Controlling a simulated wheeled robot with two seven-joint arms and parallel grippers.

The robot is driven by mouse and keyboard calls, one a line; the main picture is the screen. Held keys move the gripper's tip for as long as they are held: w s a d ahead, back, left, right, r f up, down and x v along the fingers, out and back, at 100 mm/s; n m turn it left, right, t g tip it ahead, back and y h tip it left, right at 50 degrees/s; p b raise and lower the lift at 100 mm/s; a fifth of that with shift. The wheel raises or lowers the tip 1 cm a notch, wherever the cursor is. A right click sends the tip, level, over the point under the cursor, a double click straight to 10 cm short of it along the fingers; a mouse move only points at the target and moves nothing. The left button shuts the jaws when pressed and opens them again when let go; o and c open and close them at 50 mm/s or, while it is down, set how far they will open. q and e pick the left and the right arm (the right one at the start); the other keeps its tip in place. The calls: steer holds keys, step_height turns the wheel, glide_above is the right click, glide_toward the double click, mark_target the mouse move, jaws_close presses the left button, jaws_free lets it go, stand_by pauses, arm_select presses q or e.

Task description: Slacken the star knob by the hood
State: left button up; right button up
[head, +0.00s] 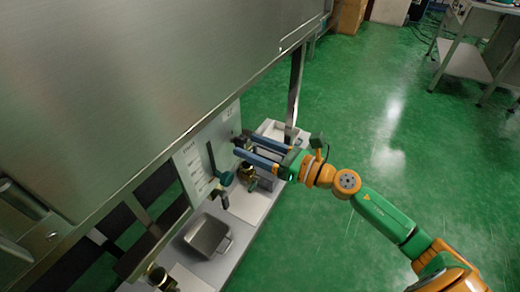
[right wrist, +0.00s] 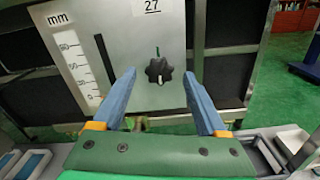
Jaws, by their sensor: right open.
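The black star knob (right wrist: 159,70) sits on a grey panel (right wrist: 205,25) in the right wrist view, with a small white mark on its face and a dark slot to its left. My right gripper (head: 238,145) reaches in from the right in the head view, below the big metal hood (head: 150,90). Its two blue fingers also show in the right wrist view (right wrist: 160,78), open and apart, one on each side of the knob with gaps between. I cannot tell how far short of the knob the fingertips are. My left gripper is not in view.
A millimetre scale (right wrist: 80,65) and a "27" label (right wrist: 151,6) are on the panel. A metal tray (head: 208,236) sits on the bench below.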

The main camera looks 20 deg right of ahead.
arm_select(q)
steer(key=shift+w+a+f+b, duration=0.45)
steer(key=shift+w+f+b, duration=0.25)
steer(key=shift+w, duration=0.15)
arm_select(e)
steer(key=v, duration=0.5)
steer(key=shift+s+d, duration=0.2)
steer(key=shift+s, duration=0.1)
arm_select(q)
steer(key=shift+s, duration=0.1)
